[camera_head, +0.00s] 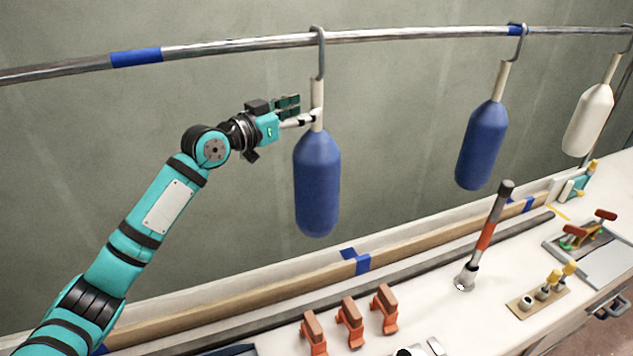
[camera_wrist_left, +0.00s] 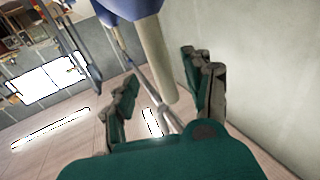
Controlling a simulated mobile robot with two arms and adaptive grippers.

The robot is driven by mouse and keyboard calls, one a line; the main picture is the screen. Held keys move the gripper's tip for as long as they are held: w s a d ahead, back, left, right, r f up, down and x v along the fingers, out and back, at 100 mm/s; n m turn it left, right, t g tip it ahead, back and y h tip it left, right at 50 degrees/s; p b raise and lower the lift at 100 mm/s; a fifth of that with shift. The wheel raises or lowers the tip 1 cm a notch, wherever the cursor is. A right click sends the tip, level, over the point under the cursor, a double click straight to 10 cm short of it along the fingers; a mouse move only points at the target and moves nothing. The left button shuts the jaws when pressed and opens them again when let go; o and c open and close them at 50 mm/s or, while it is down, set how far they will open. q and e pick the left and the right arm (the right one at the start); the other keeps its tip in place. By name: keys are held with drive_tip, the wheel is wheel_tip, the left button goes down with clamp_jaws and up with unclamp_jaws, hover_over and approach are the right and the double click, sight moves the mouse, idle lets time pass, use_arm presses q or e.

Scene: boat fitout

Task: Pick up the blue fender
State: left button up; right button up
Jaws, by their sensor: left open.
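A blue fender (camera_head: 317,185) hangs by its pale neck from a grey hook (camera_head: 319,45) on the metal rail, near the middle of the head view. My left gripper (camera_head: 298,112) is at the height of this neck, just left of it, with its fingers pointing towards it. In the left wrist view the gripper (camera_wrist_left: 166,78) is open, and the pale neck (camera_wrist_left: 157,60) shows between the fingers. The blue body (camera_wrist_left: 130,8) is at the top edge there. Contact cannot be told. A second blue fender (camera_head: 482,147) hangs further right. My right gripper is out of view.
The metal rail (camera_head: 225,47) crosses the top, with a white fender (camera_head: 588,120) at far right. The wall behind is bare.

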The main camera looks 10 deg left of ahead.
sight(312, 107)
use_arm(q)
drive_tip(key=p+x, duration=0.1)
drive_tip(key=x, duration=0.3)
drive_tip(key=shift+p, duration=0.3)
drive_tip(key=shift+w+d+f, duration=0.2)
drive_tip(key=shift+w, duration=0.15)
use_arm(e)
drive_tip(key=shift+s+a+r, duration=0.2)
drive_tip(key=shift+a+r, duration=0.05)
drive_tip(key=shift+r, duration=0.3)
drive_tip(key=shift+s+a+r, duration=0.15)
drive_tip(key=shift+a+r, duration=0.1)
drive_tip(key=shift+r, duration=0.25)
use_arm(q)
drive_tip(key=shift+s, duration=0.1)
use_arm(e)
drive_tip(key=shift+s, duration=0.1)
use_arm(q)
drive_tip(key=shift+a, duration=0.1)
drive_tip(key=shift+c, duration=1.1)
clamp_jaws()
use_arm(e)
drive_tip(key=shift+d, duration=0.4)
use_arm(q)
drive_tip(key=shift+r, duration=0.15)
